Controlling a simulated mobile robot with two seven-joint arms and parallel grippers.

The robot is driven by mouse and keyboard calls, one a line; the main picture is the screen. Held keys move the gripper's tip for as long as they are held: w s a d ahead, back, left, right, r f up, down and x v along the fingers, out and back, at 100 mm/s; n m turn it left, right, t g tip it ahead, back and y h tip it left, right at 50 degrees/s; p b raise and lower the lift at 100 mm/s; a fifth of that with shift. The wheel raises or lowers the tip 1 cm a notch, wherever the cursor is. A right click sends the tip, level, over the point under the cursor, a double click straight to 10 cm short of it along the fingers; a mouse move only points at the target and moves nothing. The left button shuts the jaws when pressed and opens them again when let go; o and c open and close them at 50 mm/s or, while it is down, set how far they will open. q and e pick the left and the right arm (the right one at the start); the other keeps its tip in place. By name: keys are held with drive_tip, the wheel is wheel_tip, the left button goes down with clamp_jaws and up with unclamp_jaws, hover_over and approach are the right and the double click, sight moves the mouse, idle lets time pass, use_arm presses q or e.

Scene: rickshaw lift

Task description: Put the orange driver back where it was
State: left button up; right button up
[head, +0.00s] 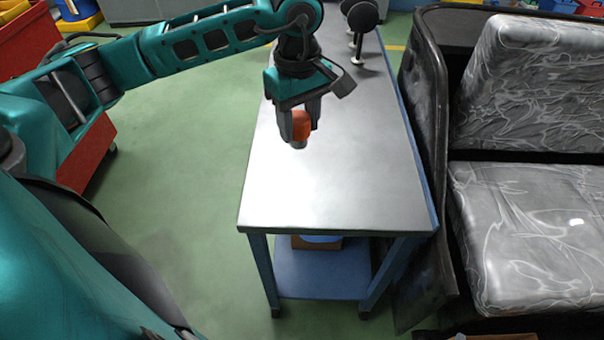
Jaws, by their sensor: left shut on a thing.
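My left gripper (299,121) points down over the metal-topped workbench (340,185), near its left edge. It is shut on the orange driver (302,123). Only the driver's rounded orange part and a dark lower end show between the fingers; the rest is hidden. I cannot tell whether the driver touches the bench top or hangs just above it. My right gripper is not in view.
A dark object with round discs (361,18) stands at the bench's far end. The near bench top is bare. A blue lower shelf (320,272) holds a partly hidden box. A black rickshaw with grey marbled seats (530,225) stands close on the right. Green floor lies left.

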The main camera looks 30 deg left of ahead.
sight(299, 134)
use_arm(q)
wheel_tip(299, 134, down, 15)
drive_tip(key=shift+w+r, duration=0.1)
idle(0.3)
drive_tip(key=shift+f, duration=0.3)
drive_tip(key=o, duration=1.2)
drive_tip(key=shift+r, duration=0.1)
wheel_tip(299, 134, up, 12)
drive_tip(key=shift+a+r, duration=0.1)
drive_tip(key=shift+r, duration=0.1)
drive_tip(key=shift+f, duration=0.1)
